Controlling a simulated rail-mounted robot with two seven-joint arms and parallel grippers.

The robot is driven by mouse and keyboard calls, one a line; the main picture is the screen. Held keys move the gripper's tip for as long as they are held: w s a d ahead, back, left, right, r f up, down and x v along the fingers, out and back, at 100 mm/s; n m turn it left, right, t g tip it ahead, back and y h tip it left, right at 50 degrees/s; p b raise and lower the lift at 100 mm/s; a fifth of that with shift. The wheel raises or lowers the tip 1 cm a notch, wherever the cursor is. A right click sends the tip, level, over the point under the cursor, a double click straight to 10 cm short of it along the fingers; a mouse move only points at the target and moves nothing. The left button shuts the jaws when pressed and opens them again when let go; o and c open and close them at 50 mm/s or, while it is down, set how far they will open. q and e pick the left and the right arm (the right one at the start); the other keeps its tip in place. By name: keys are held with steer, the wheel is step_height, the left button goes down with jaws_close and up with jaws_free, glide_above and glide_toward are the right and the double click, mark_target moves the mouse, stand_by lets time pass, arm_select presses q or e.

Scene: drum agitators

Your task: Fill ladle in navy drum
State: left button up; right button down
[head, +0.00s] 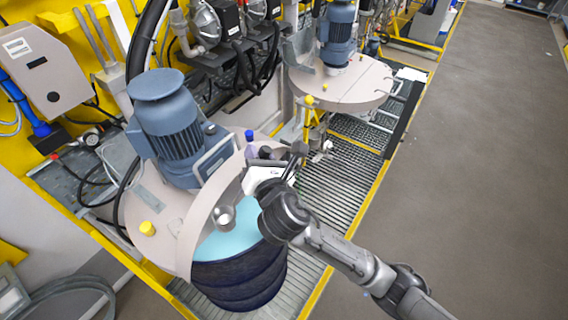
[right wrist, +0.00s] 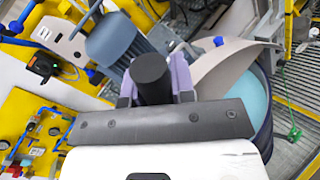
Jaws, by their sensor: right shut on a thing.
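The navy drum (head: 240,278) stands at lower centre, its lid partly open over light blue liquid (head: 232,242). The liquid also shows in the right wrist view (right wrist: 256,102). The ladle's metal cup (head: 224,217) shows at the drum opening beside the lid edge, over the liquid; I cannot tell whether it touches the liquid. My right gripper (head: 254,153) is above the drum's far side. In the right wrist view its purple fingers (right wrist: 156,84) are shut on the ladle's black handle (right wrist: 152,72). The rest of the ladle is hidden there. My left gripper is not in view.
A blue-grey agitator motor (head: 172,125) stands on the beige drum lid (head: 165,222), left of my gripper. A second lidded drum (head: 340,88) with a motor is farther back. A grating (head: 320,195) lies between. The grey floor (head: 480,150) at right is clear.

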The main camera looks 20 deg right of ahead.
steer(key=d+f+m+g+h+b, duration=0.2)
steer(key=d+f+m+h+b, duration=0.1)
steer(key=f+h, duration=0.3)
steer(key=d+f+m+g+h+b, duration=0.3)
steer(key=f+m+h+b, duration=0.2)
steer(key=f, duration=0.6)
steer(key=shift+f+h+b, duration=0.15)
steer(key=shift+h+b, duration=0.3)
steer(key=shift+h, duration=0.05)
stand_by(0.5)
steer(key=shift+f, duration=0.15)
